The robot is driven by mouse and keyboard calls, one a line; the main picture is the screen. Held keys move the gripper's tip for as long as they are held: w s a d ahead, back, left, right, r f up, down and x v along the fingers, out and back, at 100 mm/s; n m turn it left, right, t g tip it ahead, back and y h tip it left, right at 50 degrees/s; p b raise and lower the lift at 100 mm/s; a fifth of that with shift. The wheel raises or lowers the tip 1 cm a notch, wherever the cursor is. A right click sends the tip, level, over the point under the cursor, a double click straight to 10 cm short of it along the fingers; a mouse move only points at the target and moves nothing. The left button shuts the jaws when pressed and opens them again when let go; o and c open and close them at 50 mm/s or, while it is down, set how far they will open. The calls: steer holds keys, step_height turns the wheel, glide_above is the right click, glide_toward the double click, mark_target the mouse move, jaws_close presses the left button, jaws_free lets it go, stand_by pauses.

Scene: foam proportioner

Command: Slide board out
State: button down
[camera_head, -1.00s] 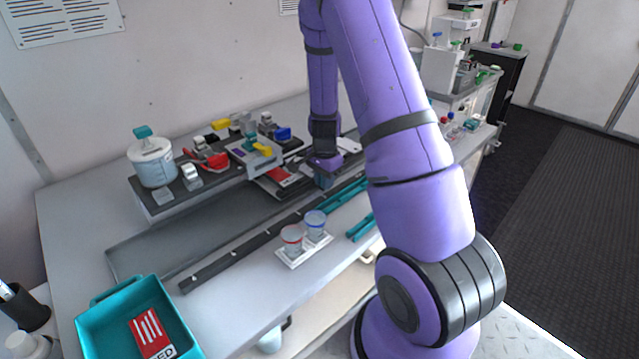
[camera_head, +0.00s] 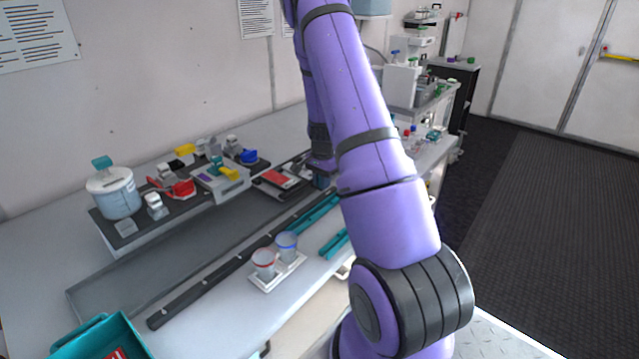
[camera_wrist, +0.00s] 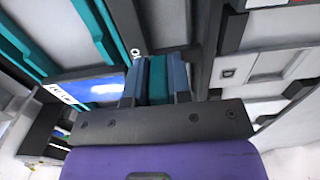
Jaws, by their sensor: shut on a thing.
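The dark board (camera_head: 262,186) carries a red label (camera_head: 278,177) and sticks out to the right of the grey unit (camera_head: 222,182) on the bench. My gripper (camera_head: 321,182) is low at the board's right end, partly hidden behind my arm. In the wrist view my gripper's blue fingers (camera_wrist: 155,82) are shut on a narrow teal piece (camera_wrist: 157,78), which looks like the board's handle. The join between the teal piece and the board is hard to make out. A small red patch shows at the top right edge of the wrist view.
A dark rail (camera_head: 190,298) and teal strips (camera_head: 312,214) run along the bench front. A white tray (camera_head: 278,277) holds two small cups. A white jar (camera_head: 113,194) stands left, with a teal bin (camera_head: 100,338) in front.

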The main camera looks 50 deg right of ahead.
steer(key=shift+d, duration=0.3)
steer(key=c, duration=1)
jaws_free()
steer(key=shift+d, duration=0.1)
steer(key=shift+c, duration=0.2)
steer(key=shift+r, duration=0.15)
step_height(320, 180, up, 10)
steer(key=shift+r, duration=0.25)
